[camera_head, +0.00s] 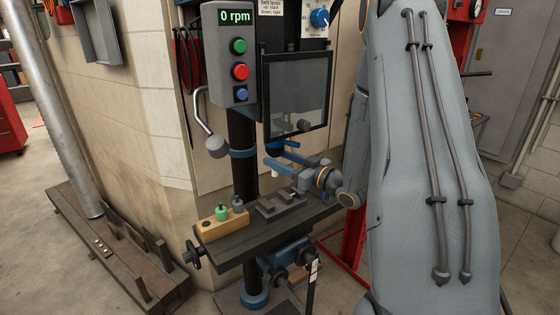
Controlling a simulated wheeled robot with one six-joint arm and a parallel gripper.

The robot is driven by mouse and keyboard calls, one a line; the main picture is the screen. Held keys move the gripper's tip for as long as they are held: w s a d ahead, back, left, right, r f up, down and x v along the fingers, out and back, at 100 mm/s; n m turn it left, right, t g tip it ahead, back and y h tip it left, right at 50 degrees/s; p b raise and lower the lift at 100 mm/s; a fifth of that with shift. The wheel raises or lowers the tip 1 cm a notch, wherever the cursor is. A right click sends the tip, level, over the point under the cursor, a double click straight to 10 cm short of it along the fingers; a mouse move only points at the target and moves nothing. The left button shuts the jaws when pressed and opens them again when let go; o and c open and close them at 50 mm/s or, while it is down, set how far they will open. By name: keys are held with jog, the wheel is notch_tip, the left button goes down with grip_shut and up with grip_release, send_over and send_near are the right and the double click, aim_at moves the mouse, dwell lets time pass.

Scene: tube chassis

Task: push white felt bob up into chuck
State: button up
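The white felt bob (274,172) shows as a small pale piece just below the fingertips of my gripper (275,161). My gripper reaches in from the right, and its fingers appear closed around the bob's upper part. The bob is held above the drill press table. The chuck (274,148) is dark and sits right above the fingertips, under the lower edge of the clear guard; it is mostly hidden. I cannot tell whether the bob's shank is inside the chuck.
A wooden block (208,232) holding a green bob (221,212) and a grey bob (237,204) stands on the table's left. A vise (279,206) sits below my gripper. The clear guard (296,92) hangs above. The display (236,17) reads 0 rpm. A feed lever (213,143) hangs at left.

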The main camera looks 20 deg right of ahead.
jog(key=b+v, duration=0.2)
jog(key=v, duration=0.5)
jog(key=shift+s, duration=0.4)
jog(key=shift+w+d, duration=0.1)
